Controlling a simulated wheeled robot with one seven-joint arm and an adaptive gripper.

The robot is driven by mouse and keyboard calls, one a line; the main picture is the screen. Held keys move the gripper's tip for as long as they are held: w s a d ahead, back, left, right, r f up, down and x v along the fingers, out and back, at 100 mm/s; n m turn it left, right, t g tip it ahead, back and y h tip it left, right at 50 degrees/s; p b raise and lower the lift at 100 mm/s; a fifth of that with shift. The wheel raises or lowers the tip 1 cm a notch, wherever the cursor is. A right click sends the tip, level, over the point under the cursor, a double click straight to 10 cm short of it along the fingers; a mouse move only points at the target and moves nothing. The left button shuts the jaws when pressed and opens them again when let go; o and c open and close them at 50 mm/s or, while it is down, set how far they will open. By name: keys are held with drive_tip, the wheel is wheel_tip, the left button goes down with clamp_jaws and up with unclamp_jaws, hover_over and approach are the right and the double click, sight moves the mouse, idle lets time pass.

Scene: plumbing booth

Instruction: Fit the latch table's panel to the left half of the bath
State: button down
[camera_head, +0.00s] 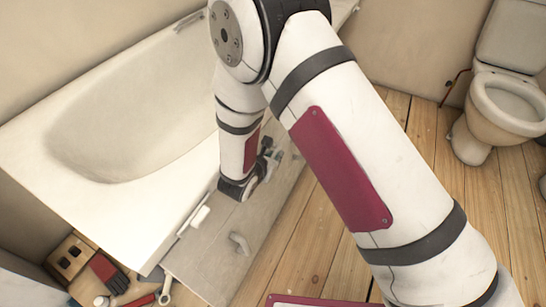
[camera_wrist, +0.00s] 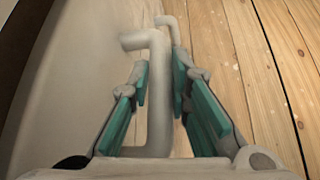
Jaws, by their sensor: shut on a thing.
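The white bath (camera_head: 110,120) fills the left of the head view, its inside empty. A grey panel (camera_head: 210,262) stands along the bath's near long side, its top edge close to the rim; whether it touches cannot be told. It bears a pale curved handle (camera_head: 238,242) and a small white piece (camera_head: 200,216) near its top edge. My gripper (camera_wrist: 160,78) is shut on a grey bent handle (camera_wrist: 158,100) of the panel, with teal pads either side. In the head view, my arm hides the panel's far part and much of the grip.
A toilet (camera_head: 508,95) stands at the right by the back wall. At the bottom left lie a holed block (camera_head: 70,257), a dark red-backed glove (camera_head: 108,271) and a wrench (camera_head: 165,292). The plank floor (camera_head: 285,255) beside the panel is clear.

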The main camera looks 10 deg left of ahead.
drive_tip(key=shift+a, duration=0.7)
drive_tip(key=c, duration=1.4)
unclamp_jaws()
drive_tip(key=shift+f, duration=0.1)
drive_tip(key=v, duration=1.1)
drive_tip(key=shift+s+d+r, duration=0.15)
drive_tip(key=shift+s+r, duration=0.1)
drive_tip(key=shift+r, duration=0.1)
